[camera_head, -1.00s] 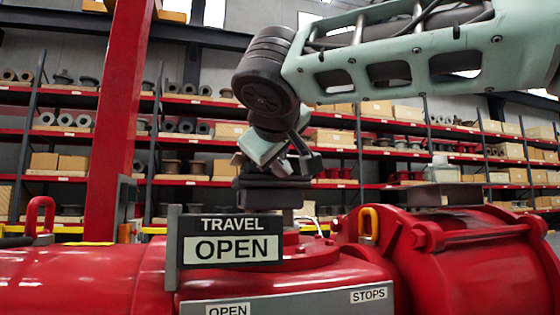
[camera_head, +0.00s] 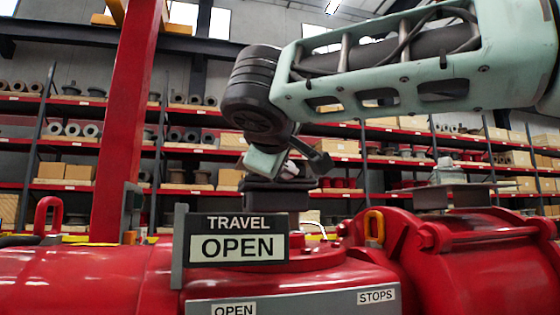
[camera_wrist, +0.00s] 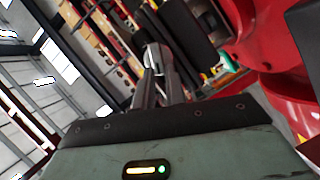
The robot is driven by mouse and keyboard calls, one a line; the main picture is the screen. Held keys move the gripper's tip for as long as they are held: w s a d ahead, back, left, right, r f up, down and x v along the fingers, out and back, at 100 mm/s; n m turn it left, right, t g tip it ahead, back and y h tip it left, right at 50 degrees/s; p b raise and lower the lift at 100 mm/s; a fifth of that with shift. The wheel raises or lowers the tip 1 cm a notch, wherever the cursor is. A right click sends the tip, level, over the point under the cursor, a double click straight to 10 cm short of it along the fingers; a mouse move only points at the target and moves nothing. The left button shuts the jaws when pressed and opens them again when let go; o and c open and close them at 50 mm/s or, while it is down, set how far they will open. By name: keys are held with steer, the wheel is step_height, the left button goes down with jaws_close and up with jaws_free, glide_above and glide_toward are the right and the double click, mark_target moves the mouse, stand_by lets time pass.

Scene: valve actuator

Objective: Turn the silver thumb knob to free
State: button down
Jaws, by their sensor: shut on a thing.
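The silver thumb knob (camera_wrist: 154,57) shows in the wrist view as a small bright piece at the tips of my gripper (camera_wrist: 156,72). The two grey fingers are closed together around it. A black block (camera_wrist: 188,38) lies just beyond and to the right.
A sign reading TRAVEL OPEN (camera_head: 237,238) stands in front of the red actuator body (camera_head: 90,280). A yellow lifting eye (camera_head: 374,226) and a red housing (camera_head: 490,265) are to the right. A red post (camera_head: 128,120) rises at the left. Shelves stand behind.

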steer(key=shift+f, duration=0.1)
steer(key=c, duration=1.4)
jaws_free()
steer(key=shift+c, duration=0.2)
steer(key=s+a+r+b, duration=0.1)
steer(key=s+r+b, duration=0.2)
steer(key=s, duration=1.4)
steer(key=shift+a+b, duration=0.15)
steer(key=shift+b, duration=0.25)
steer(key=d+f+n+g, duration=0.3)
steer(key=f+g, duration=0.6)
steer(key=f, duration=2.3)
steer(key=s+d+f+m+g, duration=0.2)
steer(key=s+d+f, duration=0.2)
steer(key=f, duration=0.3)
steer(key=s+d+f+m+g+y, duration=0.1)
steer(key=s+d+f+m+g, duration=0.1)
steer(key=f, duration=0.5)
steer(key=s+d+f+m+g+y, duration=0.1)
steer(key=s+d+f+m+g, duration=0.2)
steer(key=s+d+f, duration=0.3)
steer(key=shift+d+f+m, duration=0.4)
steer(key=shift+d+f, duration=0.3)
steer(key=shift+d, duration=0.2)
